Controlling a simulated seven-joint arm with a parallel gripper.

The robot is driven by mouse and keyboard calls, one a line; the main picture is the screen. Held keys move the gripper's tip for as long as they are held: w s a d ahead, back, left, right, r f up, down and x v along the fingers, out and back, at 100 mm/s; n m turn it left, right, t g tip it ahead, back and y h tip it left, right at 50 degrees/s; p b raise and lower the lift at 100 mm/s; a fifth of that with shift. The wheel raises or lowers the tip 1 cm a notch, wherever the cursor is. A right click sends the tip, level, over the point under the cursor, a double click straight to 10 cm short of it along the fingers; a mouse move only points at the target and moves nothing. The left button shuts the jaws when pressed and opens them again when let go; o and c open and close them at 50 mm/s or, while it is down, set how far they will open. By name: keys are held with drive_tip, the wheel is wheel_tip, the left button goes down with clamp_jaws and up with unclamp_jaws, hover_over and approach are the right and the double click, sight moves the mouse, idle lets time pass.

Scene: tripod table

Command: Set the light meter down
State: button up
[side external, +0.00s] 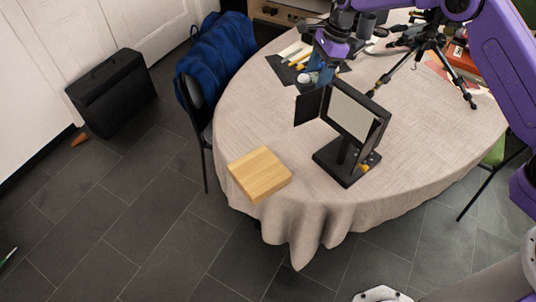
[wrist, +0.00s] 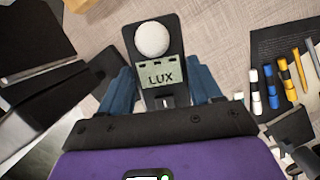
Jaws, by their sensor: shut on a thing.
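The light meter (wrist: 158,70) is a dark handheld device with a white dome and a small screen reading LUX. It sits between the two blue fingers of my gripper (wrist: 163,92) in the wrist view, and the gripper is shut on it. In the side external view my gripper (side external: 318,76) is over the far part of the round table (side external: 240,120), behind the black-framed panel. The meter's white dome (side external: 304,78) shows small beside the fingers there. I cannot tell how high the meter is above the cloth.
A black-framed panel on a stand (side external: 352,112) with a side flap stands close in front of the gripper. A wooden block (side external: 260,174) lies at the near left edge. Markers on a dark sheet (side external: 288,62) lie behind left. A black tripod (side external: 428,48) stands right. Cloth is bare at right.

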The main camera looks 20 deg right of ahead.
wheel_tip(320, 180, up, 15)
drive_tip(key=n+g+h, duration=0.2)
drive_tip(key=n+g, duration=0.1)
drive_tip(key=n, duration=1)
hover_over(264, 182)
drive_tip(key=w, duration=0.1)
drive_tip(key=f, duration=2.3)
drive_tip(key=shift+d+f, duration=0.3)
drive_tip(key=shift+d, duration=0.05)
drive_tip(key=shift+f, duration=2.25)
drive_tip(key=shift+f, duration=0.15)
drive_tip(key=o, duration=1.1)
drive_tip(key=shift+o, duration=0.2)
